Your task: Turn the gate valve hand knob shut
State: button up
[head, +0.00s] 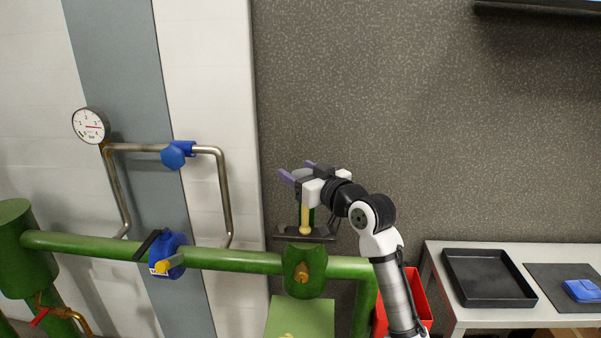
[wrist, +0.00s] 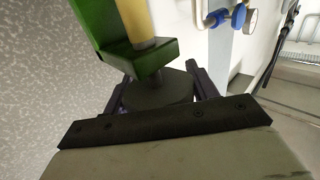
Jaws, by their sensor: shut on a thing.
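The gate valve (head: 303,270) has a green body in the green pipe, with a yellow stem (head: 306,217) rising from it. The hand knob (head: 302,174) is a grey disc at the top, mostly hidden behind my gripper in the head view. My gripper (head: 298,177) reaches in from the right, its purple fingers on either side of the knob. In the wrist view the dark round knob (wrist: 157,92) lies between the two fingers, below the green yoke (wrist: 148,52) and stem. My gripper (wrist: 156,88) is shut on the knob. The exact contact spots are hidden.
A blue valve (head: 172,255) with a black lever sits on the green pipe (head: 225,260). A gauge (head: 90,126) and blue fitting (head: 178,155) are at upper left. A red bin (head: 417,297) and a table with a black tray (head: 487,300) stand right. Open wall lies above.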

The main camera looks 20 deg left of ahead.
jog(key=shift+m+t+h, duration=0.3)
jog(key=shift+m+t, duration=0.1)
jog(key=shift+t, duration=0.1)
